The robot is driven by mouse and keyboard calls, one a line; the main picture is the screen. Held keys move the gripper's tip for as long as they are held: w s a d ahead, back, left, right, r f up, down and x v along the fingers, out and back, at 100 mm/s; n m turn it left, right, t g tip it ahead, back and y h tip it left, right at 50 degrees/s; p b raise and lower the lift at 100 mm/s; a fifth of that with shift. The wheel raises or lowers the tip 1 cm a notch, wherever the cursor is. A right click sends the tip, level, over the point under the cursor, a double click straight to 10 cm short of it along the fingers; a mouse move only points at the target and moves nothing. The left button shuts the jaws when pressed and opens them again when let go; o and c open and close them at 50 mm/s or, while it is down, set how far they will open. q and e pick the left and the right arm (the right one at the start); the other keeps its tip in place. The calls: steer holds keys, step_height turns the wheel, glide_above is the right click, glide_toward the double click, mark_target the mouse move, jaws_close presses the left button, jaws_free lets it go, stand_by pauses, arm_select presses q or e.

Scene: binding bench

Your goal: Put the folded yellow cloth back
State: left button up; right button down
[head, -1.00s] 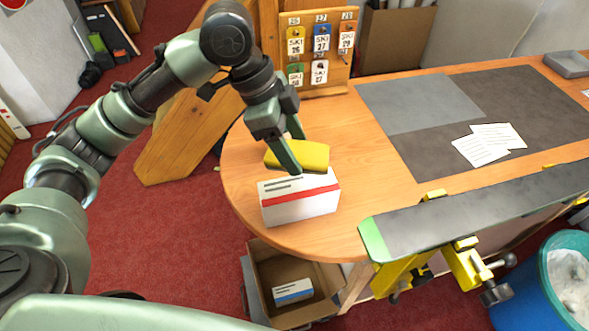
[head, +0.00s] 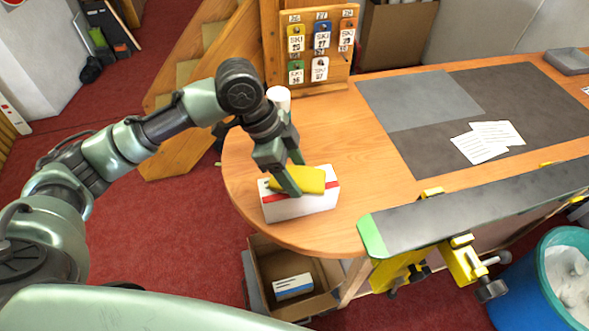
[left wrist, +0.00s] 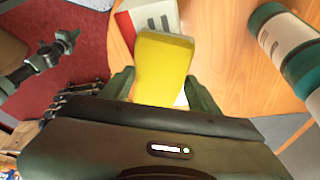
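The folded yellow cloth (head: 312,180) is between the fingers of my left gripper (head: 293,178), which is shut on it. In the head view it overlaps the top of a white box with a red stripe (head: 300,206) at the table's rounded end. I cannot tell whether it touches the box. In the left wrist view the cloth (left wrist: 162,62) fills the gap between the two fingers (left wrist: 160,88), and part of the white box (left wrist: 157,14) shows beyond it.
A white cylinder (head: 279,97) stands behind my left gripper. A board of ski tags (head: 320,50) is at the back. A grey mat (head: 418,105) and papers (head: 486,141) lie to the right. A cardboard box (head: 262,268) is on the floor below.

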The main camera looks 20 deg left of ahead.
arm_select(q)
steer(key=o, duration=0.4)
steer(key=b+v, duration=0.1)
steer(key=v, duration=1.1)
steer(key=shift+w+r+b, duration=0.1)
steer(key=shift+b, duration=0.3)
